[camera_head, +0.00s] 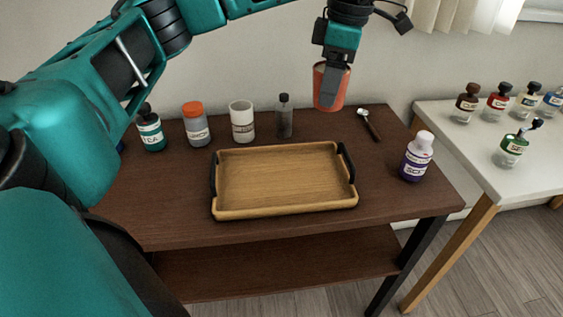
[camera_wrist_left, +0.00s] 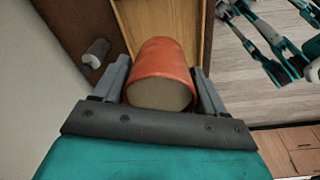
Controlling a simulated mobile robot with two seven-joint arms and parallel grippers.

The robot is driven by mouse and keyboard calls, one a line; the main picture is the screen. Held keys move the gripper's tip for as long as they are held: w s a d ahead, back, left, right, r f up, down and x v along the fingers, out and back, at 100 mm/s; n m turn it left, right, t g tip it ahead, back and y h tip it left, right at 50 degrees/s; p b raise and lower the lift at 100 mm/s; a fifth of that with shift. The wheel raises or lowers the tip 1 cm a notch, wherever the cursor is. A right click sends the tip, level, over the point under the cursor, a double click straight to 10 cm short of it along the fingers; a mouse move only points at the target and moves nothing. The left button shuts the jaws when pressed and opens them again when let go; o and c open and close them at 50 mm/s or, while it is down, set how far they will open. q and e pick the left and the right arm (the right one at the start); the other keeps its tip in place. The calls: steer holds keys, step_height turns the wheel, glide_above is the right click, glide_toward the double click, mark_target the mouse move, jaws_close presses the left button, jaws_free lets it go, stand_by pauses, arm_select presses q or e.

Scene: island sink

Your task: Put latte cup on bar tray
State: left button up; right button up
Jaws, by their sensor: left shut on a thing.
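The latte cup (camera_head: 335,92) is orange-red and hangs upright under my left gripper (camera_head: 331,80), above the back edge of the dark table. In the left wrist view the same cup (camera_wrist_left: 164,68) sits between the two fingers of the left gripper (camera_wrist_left: 163,88), which are shut on it. The bar tray (camera_head: 284,211) is a light wooden tray with black handles, empty, in the middle of the table. The cup is behind the tray and to its right, apart from it. My right gripper is not seen in the head view.
Behind the tray stand a green bottle (camera_head: 151,132), an orange-capped jar (camera_head: 196,126), a white cup (camera_head: 242,122) and a dark bottle (camera_head: 284,118). A spoon (camera_head: 369,125) and a purple-labelled bottle (camera_head: 416,158) lie and stand to the right. A white table (camera_head: 480,165) holds several small bottles.

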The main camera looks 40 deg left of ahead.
arm_select(q)
steer(key=n, duration=0.1)
steer(key=r+n, duration=0.1)
steer(key=shift+a+n, duration=0.3)
steer(key=shift+a, duration=0.1)
steer(key=shift+f, duration=0.2)
steer(key=b, duration=0.2)
glide_above(313, 176)
step_height(313, 176, down, 14)
steer(key=f, duration=0.5)
steer(key=shift+w+d+f+b, duration=0.1)
steer(key=shift+w+d+b, duration=0.15)
steer(key=shift+w+b, duration=0.05)
steer(key=shift+f, duration=0.15)
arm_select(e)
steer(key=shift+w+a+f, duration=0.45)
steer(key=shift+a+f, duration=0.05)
arm_select(q)
steer(key=shift+f, duration=0.15)
steer(key=o, duration=1.2)
